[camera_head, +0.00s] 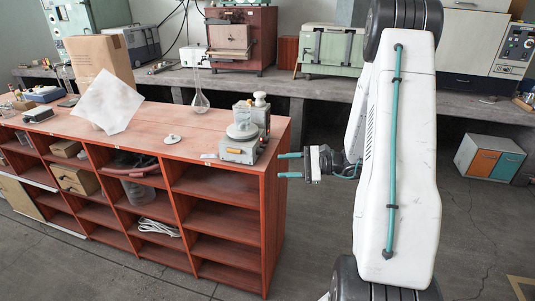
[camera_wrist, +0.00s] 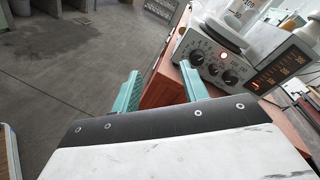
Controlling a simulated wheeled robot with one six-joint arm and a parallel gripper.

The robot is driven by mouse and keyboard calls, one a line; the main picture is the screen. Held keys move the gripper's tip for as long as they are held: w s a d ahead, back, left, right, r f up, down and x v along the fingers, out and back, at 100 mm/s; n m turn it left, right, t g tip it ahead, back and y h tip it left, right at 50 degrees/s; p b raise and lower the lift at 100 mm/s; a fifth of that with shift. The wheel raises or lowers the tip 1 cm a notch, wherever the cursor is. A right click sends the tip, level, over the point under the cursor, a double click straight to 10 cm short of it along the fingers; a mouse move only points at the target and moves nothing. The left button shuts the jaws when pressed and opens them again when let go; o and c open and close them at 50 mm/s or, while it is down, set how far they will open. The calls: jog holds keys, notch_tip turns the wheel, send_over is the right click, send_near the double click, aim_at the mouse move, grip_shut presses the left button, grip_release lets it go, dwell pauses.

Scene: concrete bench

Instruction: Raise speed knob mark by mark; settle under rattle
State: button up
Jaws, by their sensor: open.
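A grey bench device (camera_head: 240,150) stands at the right end of the red-brown shelf unit, with a glass vessel (camera_head: 242,126) on top. In the wrist view its front panel (camera_wrist: 212,62) carries a dark left knob (camera_wrist: 197,57) and a dark right knob (camera_wrist: 231,77), each with marks around it, and a lit red lamp (camera_wrist: 222,56). I cannot read which knob is for speed or its setting. My gripper (camera_head: 280,166) is open and empty, to the right of the shelf unit's end and apart from the device. Its two teal fingers also show in the wrist view (camera_wrist: 160,80).
The shelf unit (camera_head: 170,145) has a hard right edge close to my gripper. A black display panel (camera_wrist: 282,68) with orange lit marks stands beside the knobs. The floor at right is mostly clear.

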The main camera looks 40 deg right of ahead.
aim_at(260, 151)
jog(key=w+t, duration=0.1)
jog(key=w, duration=0.2)
jog(key=w+m+t+h, duration=0.1)
jog(key=w, duration=0.2)
jog(key=w+a+t, duration=0.1)
jog(key=w, duration=0.2)
jog(key=shift+r, duration=0.25)
